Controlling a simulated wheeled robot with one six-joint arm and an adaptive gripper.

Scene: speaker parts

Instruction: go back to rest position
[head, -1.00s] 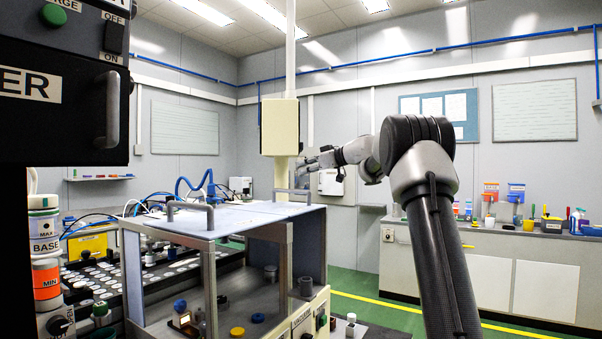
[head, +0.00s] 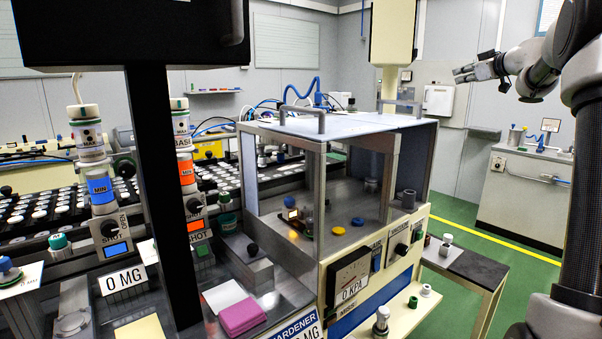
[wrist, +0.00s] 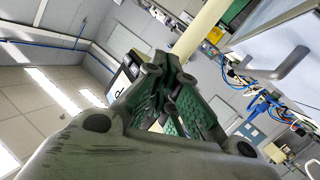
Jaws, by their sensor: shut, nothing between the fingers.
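My gripper (head: 464,74) is at the upper right in the head view, at the end of my raised arm. It points left and hangs in the air behind and to the right of the vacuum cabinet, apart from it. In the wrist view my gripper (wrist: 190,112) has its green-padded fingers drawn together with nothing held. The wrist view is tilted and shows ceiling lights and wall beyond the fingers.
The glass-sided cabinet (head: 360,128) with handles on its lid stands in the middle. Dispensers with blue (head: 100,187) and orange bands stand at left. Green floor (head: 520,250) is open at right.

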